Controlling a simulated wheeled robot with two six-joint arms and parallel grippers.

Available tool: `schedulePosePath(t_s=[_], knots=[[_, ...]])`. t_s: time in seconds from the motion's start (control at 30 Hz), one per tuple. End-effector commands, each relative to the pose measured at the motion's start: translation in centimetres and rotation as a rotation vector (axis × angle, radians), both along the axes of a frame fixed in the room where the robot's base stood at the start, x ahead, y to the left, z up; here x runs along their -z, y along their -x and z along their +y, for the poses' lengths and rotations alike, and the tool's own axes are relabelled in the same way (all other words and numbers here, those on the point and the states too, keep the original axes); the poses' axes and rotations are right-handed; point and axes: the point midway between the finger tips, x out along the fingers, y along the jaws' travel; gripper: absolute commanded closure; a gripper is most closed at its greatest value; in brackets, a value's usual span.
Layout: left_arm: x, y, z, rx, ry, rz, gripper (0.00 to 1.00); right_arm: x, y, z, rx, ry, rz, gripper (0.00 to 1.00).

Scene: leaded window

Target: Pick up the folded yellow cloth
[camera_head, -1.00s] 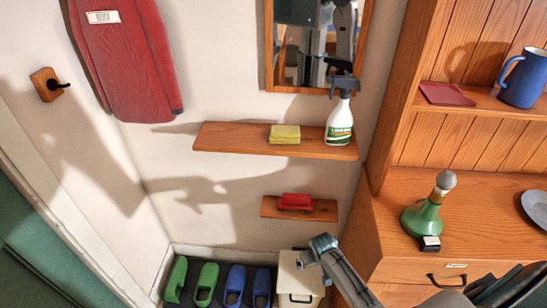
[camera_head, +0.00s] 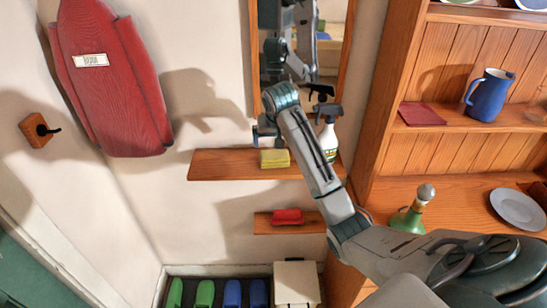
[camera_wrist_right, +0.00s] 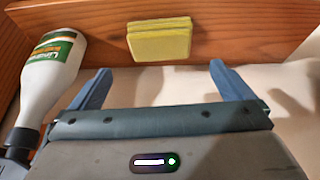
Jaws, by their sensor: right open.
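The folded yellow cloth (camera_head: 274,159) lies on the upper wooden wall shelf (camera_head: 222,165), left of the spray bottle (camera_head: 329,137). In the right wrist view the cloth (camera_wrist_right: 160,42) lies ahead of and between the fingers. My right gripper (camera_head: 265,133) is at the shelf, just above and behind the cloth in the head view, partly hidden by its own wrist. Its two fingers (camera_wrist_right: 160,68) are apart with nothing between them; the cloth appears beyond the tips. My left gripper is not in view.
The white spray bottle (camera_wrist_right: 52,68) stands close beside the right gripper, partly behind my forearm in the head view. A mirror (camera_head: 328,55) hangs above the shelf. A lower shelf holds a red item (camera_head: 288,216). A wooden dresser (camera_head: 380,130) stands to the right.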

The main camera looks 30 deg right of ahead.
Motion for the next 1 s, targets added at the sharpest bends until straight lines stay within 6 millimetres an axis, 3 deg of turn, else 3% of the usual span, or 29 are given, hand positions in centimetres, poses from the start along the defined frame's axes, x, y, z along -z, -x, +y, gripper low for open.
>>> schedulePosePath(t_s=[0.3,0.47,0.7,1.0], knots=[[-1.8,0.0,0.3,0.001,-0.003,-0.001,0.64,4.1,-1.6,-0.8,0.001,-0.003,0.004,0.0],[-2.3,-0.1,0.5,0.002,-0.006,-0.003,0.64,5.0,-1.9,-1.0,0.0,-0.002,0.004,0.0],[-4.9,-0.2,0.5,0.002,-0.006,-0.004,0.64,7.5,-3.1,-1.8,0.001,-0.001,0.006,0.0],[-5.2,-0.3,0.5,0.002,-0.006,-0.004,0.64,9.6,-3.8,-2.1,0.0,0.0,0.001,0.0]])
